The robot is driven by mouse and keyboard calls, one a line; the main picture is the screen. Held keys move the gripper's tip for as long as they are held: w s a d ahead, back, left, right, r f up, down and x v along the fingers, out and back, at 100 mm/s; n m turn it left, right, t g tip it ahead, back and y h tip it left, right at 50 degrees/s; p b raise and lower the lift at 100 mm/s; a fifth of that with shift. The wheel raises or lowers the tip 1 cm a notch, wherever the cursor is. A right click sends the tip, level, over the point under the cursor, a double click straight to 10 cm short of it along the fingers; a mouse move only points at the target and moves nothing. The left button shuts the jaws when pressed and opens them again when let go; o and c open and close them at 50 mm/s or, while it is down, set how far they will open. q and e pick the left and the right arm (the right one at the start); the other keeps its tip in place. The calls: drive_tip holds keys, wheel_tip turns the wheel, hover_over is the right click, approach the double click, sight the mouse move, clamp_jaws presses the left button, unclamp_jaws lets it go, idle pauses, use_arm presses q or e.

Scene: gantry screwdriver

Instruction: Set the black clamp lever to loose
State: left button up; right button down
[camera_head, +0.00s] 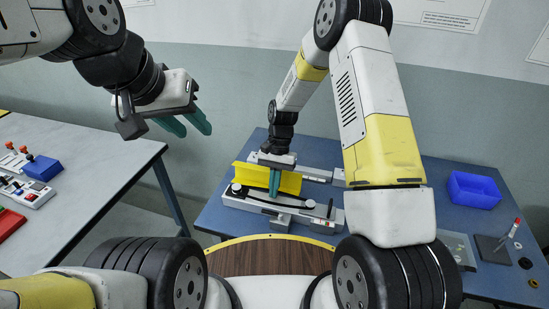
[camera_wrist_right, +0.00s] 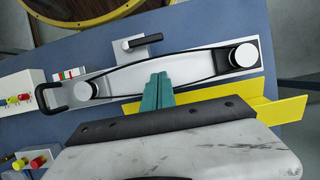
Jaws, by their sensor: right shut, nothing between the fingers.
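The black clamp lever (camera_wrist_right: 143,40) lies on a small grey block at the edge of the belt unit (camera_wrist_right: 190,66) in the right wrist view. It points sideways, roughly along the unit, with a silver end at its left. My right gripper (camera_wrist_right: 158,78) is shut and empty, its teal fingertips over the belt's near run, apart from the lever. In the head view my right gripper (camera_head: 273,190) is over the unit, where the lever is too small to read. My left gripper (camera_head: 194,130) hangs open and empty, left of the blue table (camera_head: 235,211).
A yellow guard (camera_wrist_right: 283,108) stands along the belt between two silver-topped pulleys. A black U-handle (camera_wrist_right: 46,97) and a red-green scale (camera_wrist_right: 69,73) are at the unit's left in the wrist view. A blue bin (camera_head: 474,190) and a screwdriver (camera_head: 514,228) are on the table's right.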

sight(264, 210)
drive_tip(key=shift+s+a+f, duration=0.1)
drive_tip(key=shift+s+a, duration=0.1)
drive_tip(key=shift+s, duration=0.45)
drive_tip(key=shift+s+a+f, duration=0.1)
drive_tip(key=shift+s+a, duration=0.15)
drive_tip(key=shift+s, duration=0.45)
drive_tip(key=shift+s+a+f, duration=0.1)
drive_tip(key=shift+s+a, duration=0.1)
drive_tip(key=shift+s, duration=0.45)
drive_tip(key=shift+r, duration=0.1)
